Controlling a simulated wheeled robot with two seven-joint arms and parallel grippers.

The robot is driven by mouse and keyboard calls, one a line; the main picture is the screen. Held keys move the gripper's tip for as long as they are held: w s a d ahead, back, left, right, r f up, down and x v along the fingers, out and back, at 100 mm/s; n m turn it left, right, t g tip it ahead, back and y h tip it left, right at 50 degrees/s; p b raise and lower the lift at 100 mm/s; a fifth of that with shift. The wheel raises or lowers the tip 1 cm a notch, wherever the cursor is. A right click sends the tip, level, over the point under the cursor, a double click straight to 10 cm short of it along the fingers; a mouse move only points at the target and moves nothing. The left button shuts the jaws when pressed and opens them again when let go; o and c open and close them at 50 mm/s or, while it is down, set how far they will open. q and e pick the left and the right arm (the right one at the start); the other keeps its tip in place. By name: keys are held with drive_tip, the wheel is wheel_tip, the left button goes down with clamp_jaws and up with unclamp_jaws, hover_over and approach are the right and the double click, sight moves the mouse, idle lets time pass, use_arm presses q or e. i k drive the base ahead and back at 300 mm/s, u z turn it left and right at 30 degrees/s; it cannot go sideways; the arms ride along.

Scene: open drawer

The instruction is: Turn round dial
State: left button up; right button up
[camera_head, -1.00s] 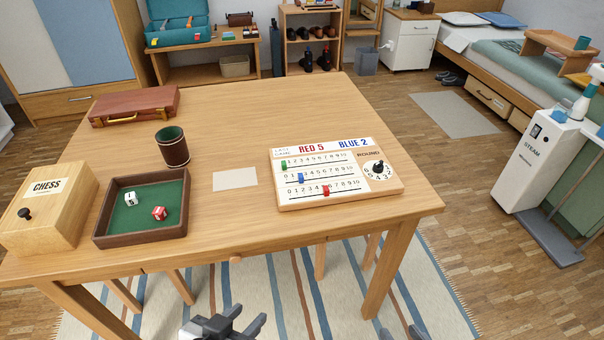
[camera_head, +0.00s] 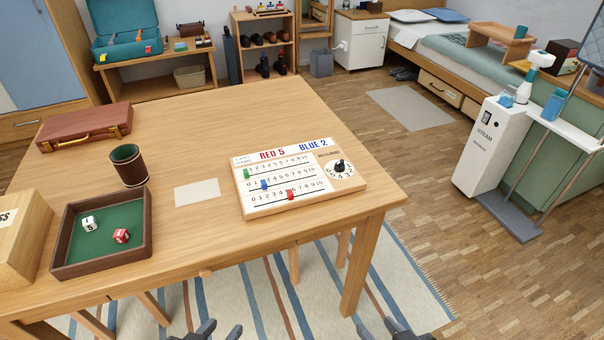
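The scoreboard (camera_head: 245,206) lies on the right part of the wooden table, with "RED 5" and "BLUE 2" along its top. Its round dial (camera_head: 341,168) is a white disc with numbers and a black knob, at the board's right end under the word "ROUND". Green, blue and red sliders sit on its three number rows. My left gripper (camera_head: 208,331) shows at the bottom edge, its fingers apart and empty. My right gripper (camera_head: 397,326) is at the bottom edge further right, also with fingers apart and empty. Both are well short of the board, in front of the table.
The table (camera_head: 215,110) also bears a dice tray (camera_head: 104,271) with two dice, a dark cup (camera_head: 130,167), a paper sheet (camera_head: 197,193), a brown case (camera_head: 84,135) and a chess box (camera_head: 20,240). The wood around the board is mostly clear. A steam unit (camera_head: 487,145) stands right.

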sight(338, 167)
drive_tip(key=k, duration=1.3)
drive_tip(key=z, duration=0.45)
drive_tip(key=i, duration=1.75)
drive_tip(key=u, duration=1.05)
